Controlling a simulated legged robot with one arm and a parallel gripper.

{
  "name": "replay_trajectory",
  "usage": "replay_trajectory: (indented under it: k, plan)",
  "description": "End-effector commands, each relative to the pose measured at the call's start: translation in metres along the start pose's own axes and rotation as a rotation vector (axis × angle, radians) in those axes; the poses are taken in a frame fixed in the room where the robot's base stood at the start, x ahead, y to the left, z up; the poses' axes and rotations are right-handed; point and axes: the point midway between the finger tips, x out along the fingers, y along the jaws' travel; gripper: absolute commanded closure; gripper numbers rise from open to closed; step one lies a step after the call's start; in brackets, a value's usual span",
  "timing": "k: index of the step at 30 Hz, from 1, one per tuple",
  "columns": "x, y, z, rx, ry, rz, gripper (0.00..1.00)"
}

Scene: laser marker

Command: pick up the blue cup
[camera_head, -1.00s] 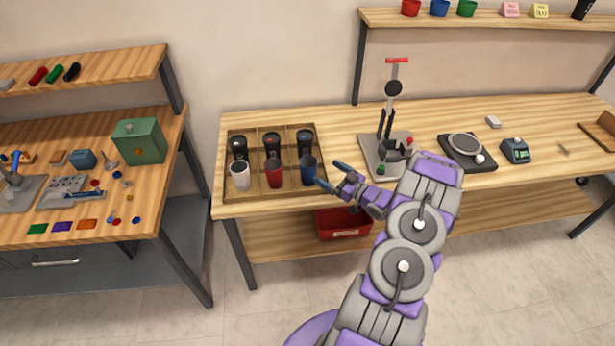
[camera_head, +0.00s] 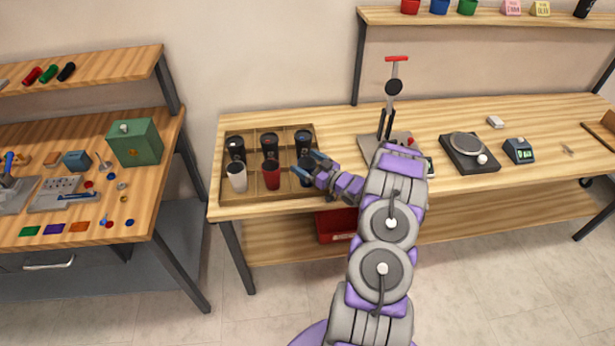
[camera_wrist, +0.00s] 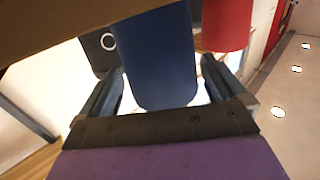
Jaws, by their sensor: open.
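The blue cup (camera_wrist: 158,60) stands between the two open fingers of my gripper (camera_wrist: 165,95) in the wrist view. The fingers lie on either side of it with some gap visible. In the head view my gripper (camera_head: 306,172) is at the front right compartment of the wooden tray (camera_head: 228,190), and it hides much of the blue cup (camera_head: 304,162). A red cup (camera_head: 271,175) stands in the compartment to its left; the red cup also shows in the wrist view (camera_wrist: 227,25).
A white cup (camera_head: 237,177) stands front left in the tray, with several black cups (camera_head: 269,143) behind. A press with a red handle (camera_head: 396,58) stands right of the tray. A red bin (camera_head: 335,225) is below the tabletop.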

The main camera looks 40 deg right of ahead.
Motion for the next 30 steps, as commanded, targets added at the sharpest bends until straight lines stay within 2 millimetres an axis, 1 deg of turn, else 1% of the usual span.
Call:
replay_trajectory:
  k: [3,15,24,28,30]
  plan:
    - [0.000,-0.001,-0.001,-0.001,0.000,0.000,0.03]
    - [0.000,-0.001,-0.001,-0.002,0.000,0.000,0.41]
    - [0.000,0.000,-0.001,-0.001,-0.001,0.000,0.42]
    - [0.000,0.000,-0.008,-0.002,0.000,0.000,0.42]
    - [0.000,0.000,-0.015,-0.003,0.001,0.001,0.42]
